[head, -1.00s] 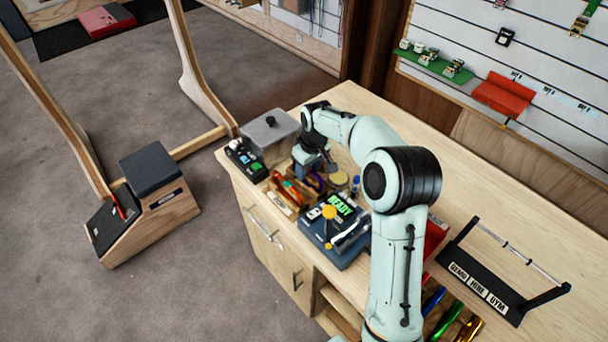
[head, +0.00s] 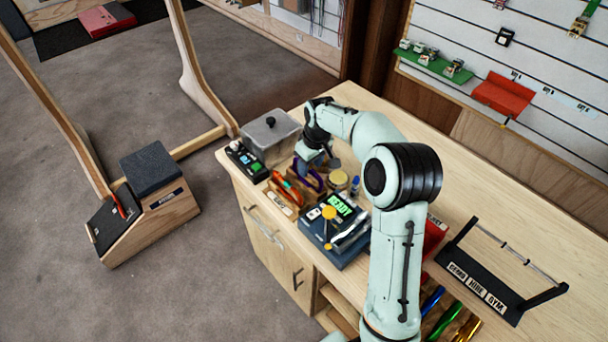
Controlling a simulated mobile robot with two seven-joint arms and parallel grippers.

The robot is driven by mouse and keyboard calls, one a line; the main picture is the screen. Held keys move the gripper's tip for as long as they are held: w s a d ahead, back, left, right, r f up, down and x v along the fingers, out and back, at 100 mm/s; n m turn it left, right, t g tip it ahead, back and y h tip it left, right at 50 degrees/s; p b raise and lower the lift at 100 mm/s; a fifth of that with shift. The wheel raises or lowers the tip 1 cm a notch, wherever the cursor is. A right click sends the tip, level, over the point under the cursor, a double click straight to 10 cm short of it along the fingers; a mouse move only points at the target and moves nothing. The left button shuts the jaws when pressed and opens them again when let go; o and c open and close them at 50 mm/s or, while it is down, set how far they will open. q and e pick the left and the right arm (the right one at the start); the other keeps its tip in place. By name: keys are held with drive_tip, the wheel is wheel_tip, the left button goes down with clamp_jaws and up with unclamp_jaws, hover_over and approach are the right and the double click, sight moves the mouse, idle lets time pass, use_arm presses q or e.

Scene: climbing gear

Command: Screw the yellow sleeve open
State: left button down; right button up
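I cannot make out a yellow sleeve for certain. A wooden rack (head: 283,197) on the bench holds small coloured gear, with an orange-red piece (head: 290,189) and a purple loop (head: 309,180). My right gripper (head: 326,166) is low over the back of this rack, beside the purple loop. Its fingers are small and partly hidden, so I cannot tell whether they are open or shut or touch anything. A round yellow knob (head: 329,212) stands on a dark blue device (head: 340,245) whose screen reads READY. My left gripper is out of view.
A grey lidded box (head: 271,134) and a black button panel (head: 245,161) stand at the bench's left end. A yellowish disc (head: 339,178) lies right of the gripper. A black stand with a bar (head: 487,285) is at right. The bench behind my arm is clear.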

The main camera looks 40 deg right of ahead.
drive_tip(key=shift+r, duration=0.9)
drive_tip(key=shift+s+a, duration=0.1)
drive_tip(key=shift+a, duration=0.6)
wheel_tip(320, 180, up, 10)
idle(0.4)
idle(0.5)
